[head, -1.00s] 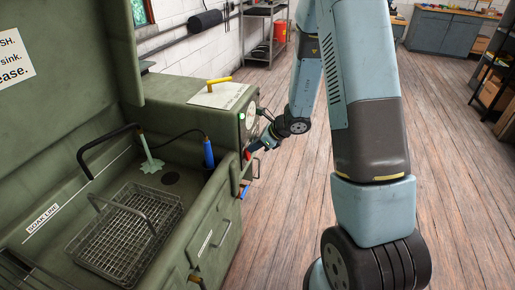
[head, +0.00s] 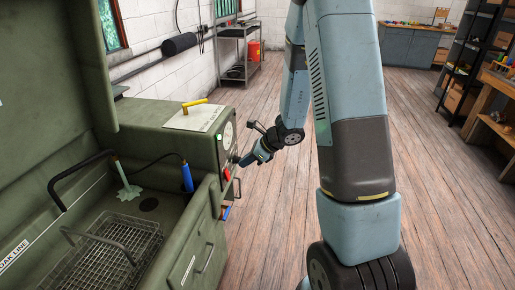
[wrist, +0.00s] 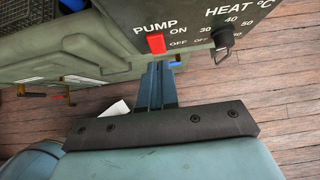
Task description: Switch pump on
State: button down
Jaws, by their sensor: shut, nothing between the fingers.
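The pump switch is a small red rocker on the dark control panel (wrist: 200,22), beside the PUMP label with ON and OFF marks. In the wrist view the red switch (wrist: 156,43) is just beyond my fingertips. I cannot tell which way the rocker is tipped. It shows small in the head view (head: 227,174) on the end of the green parts washer (head: 205,150). My gripper (wrist: 157,66) is shut and empty, its fingers pointing at the panel just below the switch. It also shows in the head view (head: 242,162). Whether the tips touch the panel is unclear.
A black heat knob (wrist: 223,38) is right of the switch. A round gauge (head: 228,135) is higher on the washer's end. A wire basket (head: 110,248) and blue-handled brush (head: 187,178) are in the sink. The wooden floor (head: 275,225) is clear.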

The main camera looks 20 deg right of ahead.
jog(key=a+r+v, duration=0.1)
jog(key=v, duration=0.7)
jog(key=shift+w+r, duration=0.25)
jog(key=shift+w, duration=0.05)
jog(key=shift+a, duration=0.1)
jog(key=s+a+r+n+g+h, duration=0.1)
jog(key=s+a+r+n+h, duration=0.1)
jog(key=s+r+n, duration=1.1)
jog(key=s+d+r+n+t+h, duration=0.1)
jog(key=s+d+r+n+h, duration=0.1)
jog(key=s+r+n, duration=0.3)
jog(key=s+d+r+n+t+h, duration=0.1)
jog(key=s+d+r+n+h, duration=0.2)
jog(key=s, duration=0.4)
jog(key=r+n, duration=0.1)
jog(key=n, duration=0.1)
jog(key=shift+r+n+h, duration=0.4)
jog(key=shift+s, duration=0.15)
